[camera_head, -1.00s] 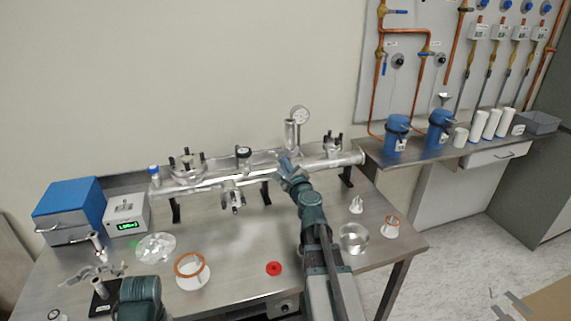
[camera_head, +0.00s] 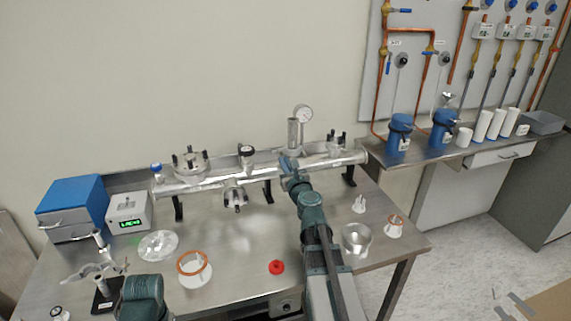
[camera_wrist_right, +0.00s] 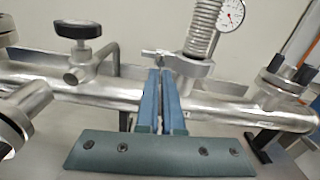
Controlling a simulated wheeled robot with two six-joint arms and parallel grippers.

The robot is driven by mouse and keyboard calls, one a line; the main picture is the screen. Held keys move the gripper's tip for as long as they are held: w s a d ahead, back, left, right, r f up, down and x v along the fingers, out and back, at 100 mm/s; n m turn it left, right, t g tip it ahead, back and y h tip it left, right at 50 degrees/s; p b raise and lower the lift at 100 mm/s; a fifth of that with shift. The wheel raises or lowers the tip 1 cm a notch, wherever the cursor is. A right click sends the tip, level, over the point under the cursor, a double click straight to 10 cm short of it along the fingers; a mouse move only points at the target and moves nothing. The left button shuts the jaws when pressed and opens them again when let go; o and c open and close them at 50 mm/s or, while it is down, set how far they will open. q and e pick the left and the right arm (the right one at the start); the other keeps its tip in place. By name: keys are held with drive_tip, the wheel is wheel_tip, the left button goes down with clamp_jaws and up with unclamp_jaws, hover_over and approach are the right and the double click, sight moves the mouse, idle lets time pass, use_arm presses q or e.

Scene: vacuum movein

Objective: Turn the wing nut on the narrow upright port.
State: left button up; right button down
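The narrow upright port is a ribbed metal bellows (camera_wrist_right: 205,28) standing on the horizontal metal manifold; it also shows in the head view (camera_head: 293,134). A clamp (camera_wrist_right: 190,66) circles its base. A small wing nut (camera_wrist_right: 150,54) sits at the clamp's left end, partly behind my fingertips. My right gripper (camera_wrist_right: 161,72) has its two blue fingers close together with a thin gap, tips at the clamp's left end. Whether they grip the wing nut cannot be told. In the head view the right gripper (camera_head: 287,166) is at the port's foot. My left gripper is out of view.
A dial gauge (camera_wrist_right: 230,14) is beside the bellows. A black-knobbed valve (camera_wrist_right: 76,29) stands left of my fingers, and a flanged port (camera_wrist_right: 292,68) is at right.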

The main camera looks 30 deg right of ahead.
idle(0.5)
drive_tip(key=c, duration=1)
unclamp_jaws()
drive_tip(key=shift+c, duration=0.2)
